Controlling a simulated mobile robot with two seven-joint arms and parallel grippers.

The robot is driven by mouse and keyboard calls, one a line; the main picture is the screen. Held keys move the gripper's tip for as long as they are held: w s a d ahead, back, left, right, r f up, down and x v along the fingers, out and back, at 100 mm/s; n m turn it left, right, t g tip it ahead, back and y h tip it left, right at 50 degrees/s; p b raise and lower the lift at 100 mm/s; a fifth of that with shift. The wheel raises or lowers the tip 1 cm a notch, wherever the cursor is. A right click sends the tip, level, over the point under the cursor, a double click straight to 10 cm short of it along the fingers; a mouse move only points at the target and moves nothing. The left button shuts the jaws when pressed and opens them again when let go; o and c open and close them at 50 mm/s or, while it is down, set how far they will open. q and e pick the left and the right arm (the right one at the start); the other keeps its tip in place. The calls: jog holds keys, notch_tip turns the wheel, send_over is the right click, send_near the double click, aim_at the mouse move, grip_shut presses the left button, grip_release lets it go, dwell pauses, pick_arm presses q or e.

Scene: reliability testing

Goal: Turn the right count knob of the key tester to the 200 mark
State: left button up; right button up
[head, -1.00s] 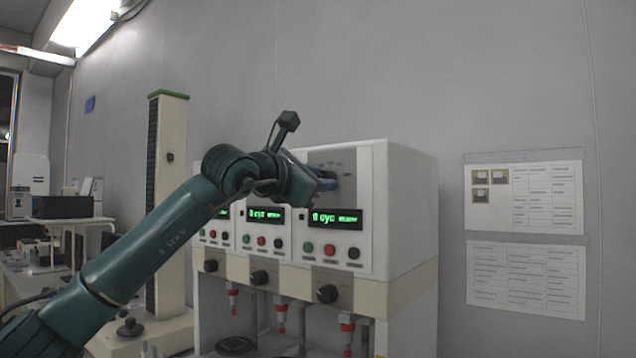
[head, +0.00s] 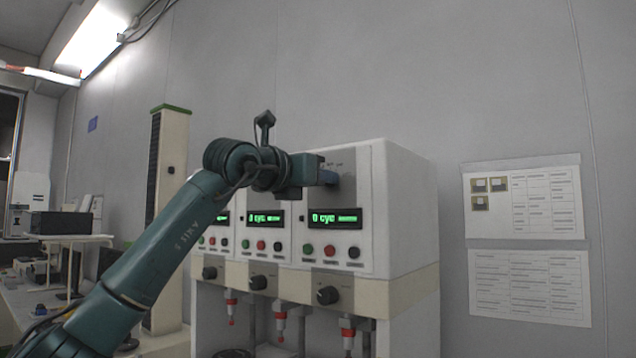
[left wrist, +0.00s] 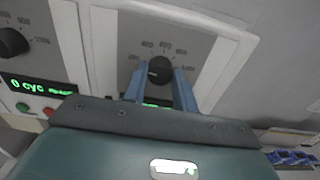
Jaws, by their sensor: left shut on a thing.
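The key tester (head: 408,215) is a white cabinet with three stations in a row, each with a green display. The right count knob (left wrist: 160,66) is round and black, on a grey dial panel at the top of the right station. Its white pointer mark is on the knob's left side, toward the left end of the printed scale; the numbers are too blurred to read surely. My left gripper (left wrist: 160,80) is shut on this knob, with one blue finger on either side. In the head view my left gripper (head: 328,178) hides the knob. My right gripper is out of view.
Below the right display (head: 335,218) are green, red and black buttons, and a black lower knob (head: 327,295). The neighbouring station's dial knob (left wrist: 12,41) is close on the left. A tall column (head: 168,180) stands behind my arm. Papers (head: 523,202) hang on the wall at right.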

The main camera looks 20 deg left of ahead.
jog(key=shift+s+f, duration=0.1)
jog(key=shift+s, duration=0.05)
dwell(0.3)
pick_arm(q)
jog(key=o, duration=1)
jog(key=shift+c, duration=0.2)
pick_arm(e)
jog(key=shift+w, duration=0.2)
pick_arm(q)
jog(key=shift+s, duration=0.1)
jog(key=b+v, duration=0.3)
jog(key=v, duration=1)
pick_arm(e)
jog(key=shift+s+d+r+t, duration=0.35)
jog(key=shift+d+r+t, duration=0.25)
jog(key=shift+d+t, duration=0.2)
